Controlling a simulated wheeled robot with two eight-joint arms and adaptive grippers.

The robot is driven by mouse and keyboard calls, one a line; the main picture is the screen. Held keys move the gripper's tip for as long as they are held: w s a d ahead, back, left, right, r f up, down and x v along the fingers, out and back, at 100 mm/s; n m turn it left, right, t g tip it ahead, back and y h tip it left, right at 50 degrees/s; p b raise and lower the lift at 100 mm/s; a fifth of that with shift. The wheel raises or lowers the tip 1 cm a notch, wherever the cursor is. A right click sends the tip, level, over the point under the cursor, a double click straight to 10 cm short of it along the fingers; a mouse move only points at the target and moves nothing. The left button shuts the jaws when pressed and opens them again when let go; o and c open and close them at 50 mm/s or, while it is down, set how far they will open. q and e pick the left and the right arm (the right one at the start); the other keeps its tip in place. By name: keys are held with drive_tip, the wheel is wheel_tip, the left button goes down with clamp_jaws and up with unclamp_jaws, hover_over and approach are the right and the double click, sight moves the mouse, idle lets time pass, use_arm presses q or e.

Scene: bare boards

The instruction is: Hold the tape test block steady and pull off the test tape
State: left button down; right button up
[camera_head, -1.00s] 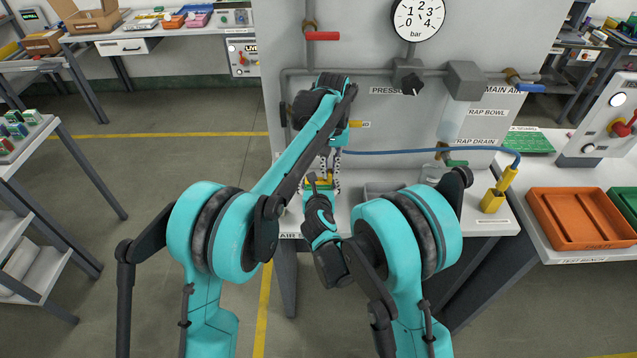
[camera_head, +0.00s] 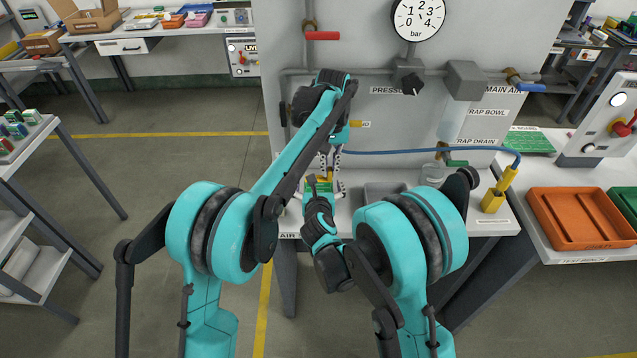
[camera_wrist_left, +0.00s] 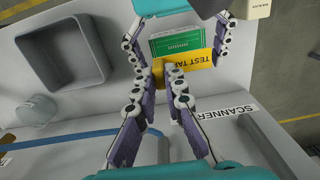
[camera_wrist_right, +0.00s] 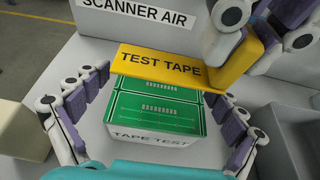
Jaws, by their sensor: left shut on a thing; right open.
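The tape test block (camera_wrist_right: 160,112) is green on top with a white front, and stands on the grey bench; it also shows in the left wrist view (camera_wrist_left: 175,42). The yellow test tape (camera_wrist_right: 160,66) spans the block's far part; whether it still touches the top is unclear. My right gripper (camera_wrist_right: 155,92) is open, one finger on each side of the block, with gaps visible. In the head view the arms partly hide the block (camera_head: 321,187).
A grey open tray (camera_wrist_left: 62,62) and a clear jar (camera_wrist_left: 38,110) stand beside the block. A panel with a gauge (camera_head: 418,18) and pipes rises behind. A blue hose (camera_head: 430,151) crosses the panel. A beige box (camera_wrist_right: 20,132) stands left in the right wrist view.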

drive_tip(key=v, duration=1)
drive_tip(key=shift+s+r, duration=0.15)
drive_tip(key=shift+s, duration=0.2)
drive_tip(key=shift+s, duration=0.1)
